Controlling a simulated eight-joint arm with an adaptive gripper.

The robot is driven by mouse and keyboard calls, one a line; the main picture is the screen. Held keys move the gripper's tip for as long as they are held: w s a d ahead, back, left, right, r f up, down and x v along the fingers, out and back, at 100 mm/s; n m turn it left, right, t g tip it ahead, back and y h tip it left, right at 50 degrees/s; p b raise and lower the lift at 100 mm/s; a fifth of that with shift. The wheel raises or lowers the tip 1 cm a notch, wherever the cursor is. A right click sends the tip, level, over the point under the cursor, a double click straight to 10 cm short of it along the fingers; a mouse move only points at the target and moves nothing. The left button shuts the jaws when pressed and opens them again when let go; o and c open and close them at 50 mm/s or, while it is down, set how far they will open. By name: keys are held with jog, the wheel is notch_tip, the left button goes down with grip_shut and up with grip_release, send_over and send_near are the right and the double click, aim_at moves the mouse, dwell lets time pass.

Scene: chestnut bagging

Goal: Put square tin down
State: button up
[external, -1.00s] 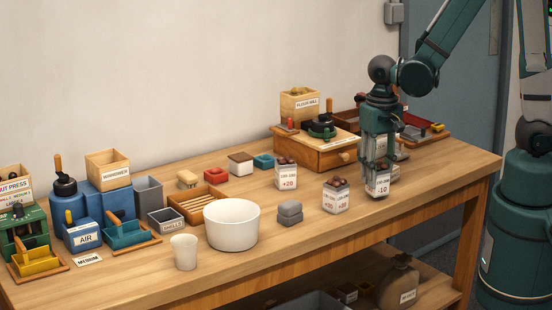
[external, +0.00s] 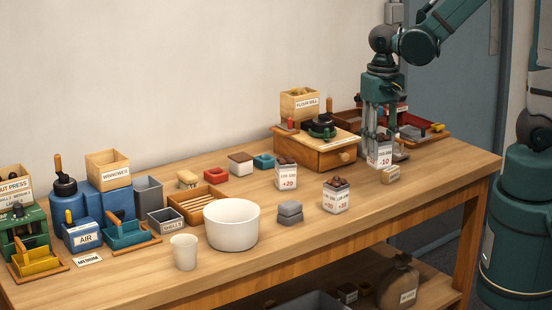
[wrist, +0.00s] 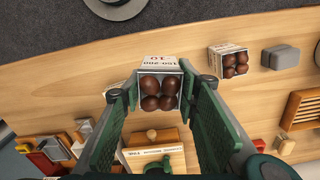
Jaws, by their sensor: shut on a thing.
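The square tin (external: 380,156) is white, holds several brown chestnuts and carries a label ending in -10. My gripper (external: 380,140) is shut on it at the right part of the table, in front of the flour mill's right side. In the wrist view the tin (wrist: 160,68) sits upright between the two green fingers, with its chestnuts facing the camera.
Two similar chestnut tins, +20 (external: 287,175) and +30 (external: 336,197), stand to the left. Grey stacked blocks (external: 290,212) and a white bowl (external: 232,226) are further left. The wooden flour mill (external: 315,150) is behind. The table's front right is clear.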

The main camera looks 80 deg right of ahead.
jog(key=shift+w, duration=0.15)
dwell(0.5)
jog(key=w+n+p, duration=0.2)
jog(key=w+p, duration=0.1)
jog(key=w, duration=3.6)
jog(key=shift+d+r, duration=0.15)
notch_tip(320, 180, down, 6)
jog(key=shift+f, duration=0.25)
jog(key=shift+f, duration=1.75)
jog(key=shift+f, duration=0.15)
